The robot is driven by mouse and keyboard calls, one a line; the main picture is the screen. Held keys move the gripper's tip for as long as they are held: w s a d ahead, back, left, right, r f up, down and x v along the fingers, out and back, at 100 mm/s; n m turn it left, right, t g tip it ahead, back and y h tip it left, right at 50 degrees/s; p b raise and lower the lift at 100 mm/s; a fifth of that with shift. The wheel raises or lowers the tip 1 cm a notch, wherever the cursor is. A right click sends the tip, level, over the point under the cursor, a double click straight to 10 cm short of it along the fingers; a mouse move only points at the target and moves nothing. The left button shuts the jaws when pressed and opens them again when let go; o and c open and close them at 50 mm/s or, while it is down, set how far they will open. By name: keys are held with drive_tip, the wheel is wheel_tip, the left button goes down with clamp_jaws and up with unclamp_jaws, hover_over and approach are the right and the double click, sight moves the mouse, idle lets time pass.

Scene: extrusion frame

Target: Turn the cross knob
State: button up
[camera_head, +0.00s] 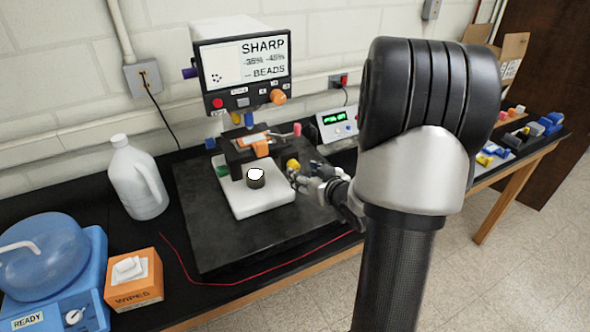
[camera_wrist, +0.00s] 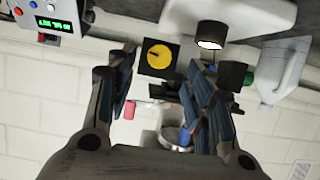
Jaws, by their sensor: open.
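A round yellow knob (camera_head: 293,165) sits at the right side of the machine, just off my gripper's fingertips. In the wrist view, the knob (camera_wrist: 159,53) shows as a yellow disc with a dark slit, on a black square block. I cannot make out a cross shape on it. My gripper (camera_head: 306,176) is open and comes at the machine from the right. In the wrist view, its two fingers (camera_wrist: 158,72) stand apart with the knob showing between their tips. Any contact with the knob cannot be told.
The machine's display box (camera_head: 243,66) stands above, with an orange knob (camera_head: 278,97) on its panel. A white block (camera_head: 262,203) bears a dark cylinder with a white top (camera_head: 256,177). A green-lit meter (camera_head: 337,124) stands behind my gripper. A white jug (camera_head: 137,180) stands at left.

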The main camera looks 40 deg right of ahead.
sight(295, 168)
drive_tip(key=x, duration=0.5)
drive_tip(key=shift+w+d+f+b, duration=0.1)
drive_tip(key=shift+w+b, duration=0.1)
drive_tip(key=shift+b, duration=0.1)
drive_tip(key=shift+c, duration=0.5)
drive_tip(key=c, duration=1)
